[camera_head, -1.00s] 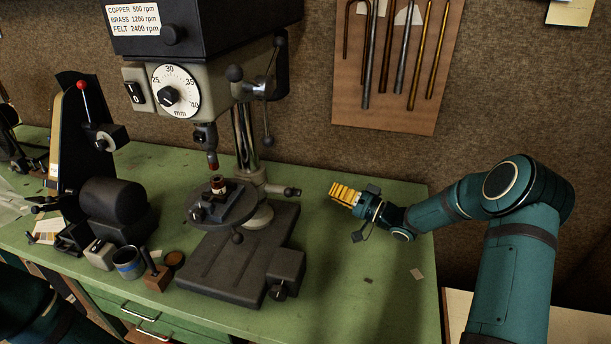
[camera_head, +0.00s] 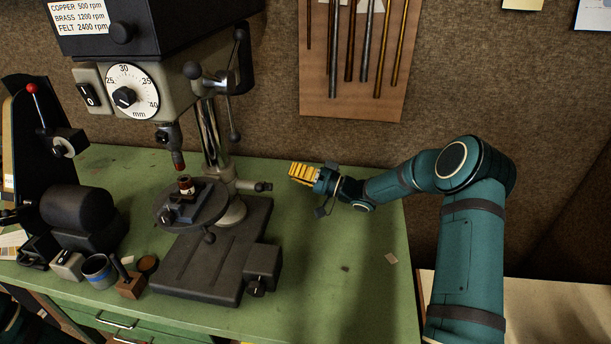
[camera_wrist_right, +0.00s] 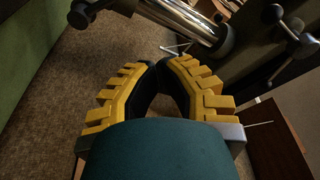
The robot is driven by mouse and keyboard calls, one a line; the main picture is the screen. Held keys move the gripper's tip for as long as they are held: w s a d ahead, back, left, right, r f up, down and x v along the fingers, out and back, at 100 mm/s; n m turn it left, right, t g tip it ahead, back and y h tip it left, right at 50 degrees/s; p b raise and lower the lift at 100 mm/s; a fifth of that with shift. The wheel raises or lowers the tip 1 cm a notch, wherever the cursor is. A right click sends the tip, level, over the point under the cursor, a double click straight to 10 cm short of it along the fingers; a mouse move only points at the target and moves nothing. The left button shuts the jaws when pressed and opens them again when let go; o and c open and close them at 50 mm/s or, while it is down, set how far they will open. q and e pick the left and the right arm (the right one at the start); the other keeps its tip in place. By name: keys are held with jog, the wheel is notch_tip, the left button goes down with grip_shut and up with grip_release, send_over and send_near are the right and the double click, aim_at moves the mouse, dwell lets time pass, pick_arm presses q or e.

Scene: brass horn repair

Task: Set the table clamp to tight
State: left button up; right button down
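The drill press (camera_head: 212,250) stands on the green bench. A short dark lever with a rounded end (camera_head: 262,186), which looks like the table clamp, sticks out right from the column bracket behind the round table (camera_head: 172,222). Its setting cannot be read. My right gripper (camera_head: 292,173), with yellow ribbed fingers, is just right of that lever and slightly higher in the picture, apart from it. In the wrist view the right fingertips (camera_wrist_right: 157,64) are together with nothing visible between them. My left gripper is out of view.
The chrome column (camera_head: 211,135) and feed handles (camera_head: 192,70) rise above the table. A small work holder (camera_head: 186,205) is on the round table. The bench right of the press base is mostly clear.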

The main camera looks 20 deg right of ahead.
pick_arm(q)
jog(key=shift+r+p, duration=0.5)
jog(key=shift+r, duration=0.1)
pick_arm(e)
jog(key=w+a+f, duration=0.1)
jog(key=w+a, duration=0.1)
jog(key=a, duration=0.4)
jog(key=shift+a+f, duration=0.15)
jog(key=shift+f, duration=0.15)
pick_arm(q)
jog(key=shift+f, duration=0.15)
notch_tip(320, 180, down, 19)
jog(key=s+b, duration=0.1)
jog(key=b, duration=1.7)
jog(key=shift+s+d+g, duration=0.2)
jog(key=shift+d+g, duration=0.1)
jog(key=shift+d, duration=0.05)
pick_arm(e)
jog(key=s+a+f+n+g+y, duration=0.2)
jog(key=f+n, duration=0.6)
jog(key=n, duration=0.4)
jog(key=shift+s+f+y, duration=0.15)
jog(key=shift+s+y, duration=0.45)
jog(key=shift+y, duration=0.1)
pick_arm(q)
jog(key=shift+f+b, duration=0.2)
jog(key=shift+b, duration=0.2)
pick_arm(e)
jog(key=shift+a+f, duration=0.1)
jog(key=shift+f, duration=0.15)
